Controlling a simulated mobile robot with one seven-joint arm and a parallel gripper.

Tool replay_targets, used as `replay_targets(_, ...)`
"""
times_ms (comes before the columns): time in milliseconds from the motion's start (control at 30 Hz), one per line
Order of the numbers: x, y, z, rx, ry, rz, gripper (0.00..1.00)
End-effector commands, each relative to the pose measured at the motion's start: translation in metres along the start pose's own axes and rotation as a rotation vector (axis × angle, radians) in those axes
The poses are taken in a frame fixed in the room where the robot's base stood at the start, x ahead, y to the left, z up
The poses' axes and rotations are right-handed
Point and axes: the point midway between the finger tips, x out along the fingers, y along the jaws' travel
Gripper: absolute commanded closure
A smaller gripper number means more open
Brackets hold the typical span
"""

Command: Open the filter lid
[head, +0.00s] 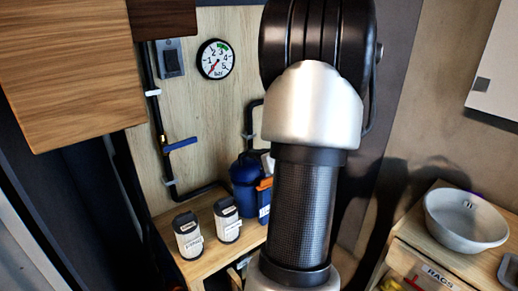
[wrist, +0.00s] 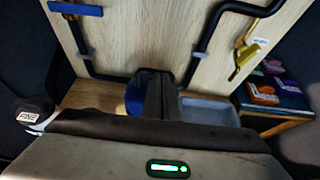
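A blue filter housing (head: 245,177) stands against the wooden back panel in the head view, partly hidden by my arm. In the wrist view a round blue part of it (wrist: 134,98) shows just left of and behind my gripper (wrist: 160,90). The gripper's dark fingers point at the housing and look close together. I cannot tell whether they touch the lid or hold anything. The lid's top and any gap under it are hidden.
Two labelled cartridges (head: 188,238) (head: 227,220) stand on the wooden shelf, left of the housing. A blue valve handle (head: 181,145) and black pipes are on the panel. A grey tray (wrist: 210,108) lies right of the gripper. A white bowl (head: 466,220) sits far right.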

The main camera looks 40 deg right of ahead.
Motion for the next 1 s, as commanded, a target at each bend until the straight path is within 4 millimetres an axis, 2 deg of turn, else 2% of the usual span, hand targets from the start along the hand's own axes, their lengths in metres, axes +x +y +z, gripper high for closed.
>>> replay_targets(33,-0.003,0.002,0.019,-0.003,0.038,0.005,1.00)
replay_targets(333,0.019,0.002,0.050,-0.010,0.310,0.004,1.00)
replay_targets(1000,0.089,0.001,0.086,-0.001,0.305,0.002,1.00)
